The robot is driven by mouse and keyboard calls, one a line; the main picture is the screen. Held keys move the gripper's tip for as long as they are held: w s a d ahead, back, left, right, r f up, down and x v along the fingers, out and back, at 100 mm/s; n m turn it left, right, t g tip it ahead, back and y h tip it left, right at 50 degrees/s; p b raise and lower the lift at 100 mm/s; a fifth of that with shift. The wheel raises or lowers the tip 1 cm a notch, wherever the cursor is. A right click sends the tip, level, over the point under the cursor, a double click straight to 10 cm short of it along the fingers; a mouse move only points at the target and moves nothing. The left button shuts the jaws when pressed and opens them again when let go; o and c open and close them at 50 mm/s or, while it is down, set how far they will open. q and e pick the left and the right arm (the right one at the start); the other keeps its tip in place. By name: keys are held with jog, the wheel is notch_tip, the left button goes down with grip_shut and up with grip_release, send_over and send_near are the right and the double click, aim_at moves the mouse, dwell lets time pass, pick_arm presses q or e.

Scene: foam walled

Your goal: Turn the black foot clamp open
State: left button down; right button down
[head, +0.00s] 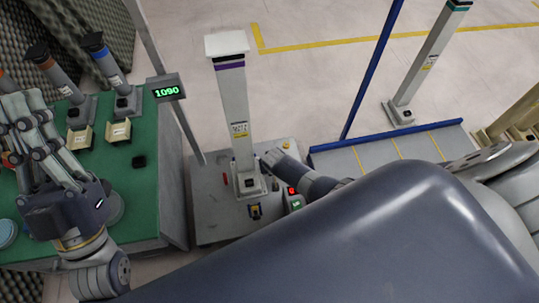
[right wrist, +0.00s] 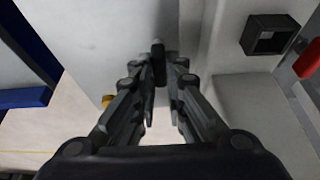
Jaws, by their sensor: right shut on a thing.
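The black foot clamp (right wrist: 158,63) shows in the right wrist view as a small dark upright piece at a pale surface. My right gripper (right wrist: 160,80) is shut on it, with a fingertip on each side. In the head view my right gripper (head: 275,161) reaches in beside the foot of a white column (head: 238,115) with a purple band. The clamp is hard to make out there, and my own arm covers much of the lower right. My left gripper (head: 28,130) is open and empty above the green table at the left.
The column stands upright on a grey base (head: 214,215) with a red button (head: 292,190) close to my right arm. The green table (head: 140,195) holds dark posts and small beige holders. A blue-edged platform (head: 375,158) lies at the right.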

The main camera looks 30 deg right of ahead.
dwell(0.3)
jog(key=c, duration=1.6)
grip_release()
jog(key=shift+c, duration=0.2)
jog(key=shift+r, duration=0.1)
jog(key=v, duration=1.1)
jog(key=shift+s+r, duration=0.3)
jog(key=shift+a, duration=0.1)
